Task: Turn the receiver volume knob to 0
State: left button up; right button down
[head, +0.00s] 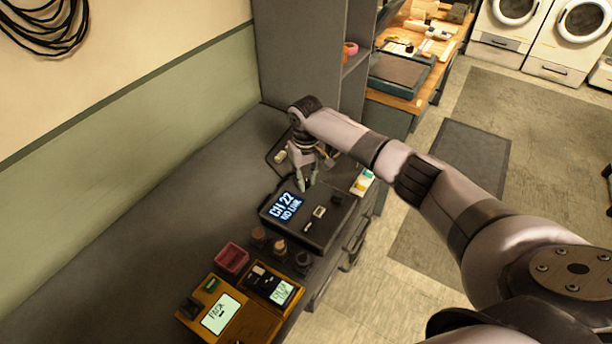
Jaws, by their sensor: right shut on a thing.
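The receiver (325,230) is a dark box on the grey counter, with a lit display reading "CH 22 NO LINK" (284,207). A small light switch-like part (319,212) and a small dark part (308,225) show on its top. My right gripper (307,184) points down at the receiver's far edge, just beside the display, with its fingers shut on a small part there. That part, apparently the volume knob, is hidden between the fingers, so its setting cannot be read. My left gripper is not in view.
Several small dark round items, a red open box (232,259) and yellow devices with screens (222,313) stand in front of the receiver. A grey cabinet (305,60) rises behind. The counter (150,230) to the left is clear.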

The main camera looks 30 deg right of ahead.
jog(key=n+p, duration=0.1)
jog(key=n, duration=0.2)
jog(key=shift+r+n, duration=0.15)
jog(key=shift+n, duration=0.25)
jog(key=n+p, duration=0.1)
jog(key=n, duration=0.2)
jog(key=shift+n, duration=0.3)
jog(key=n, duration=0.4)
jog(key=shift+p, duration=0.3)
jog(key=shift+n, duration=2.1)
jog(key=c, duration=1.4)
grip_release()
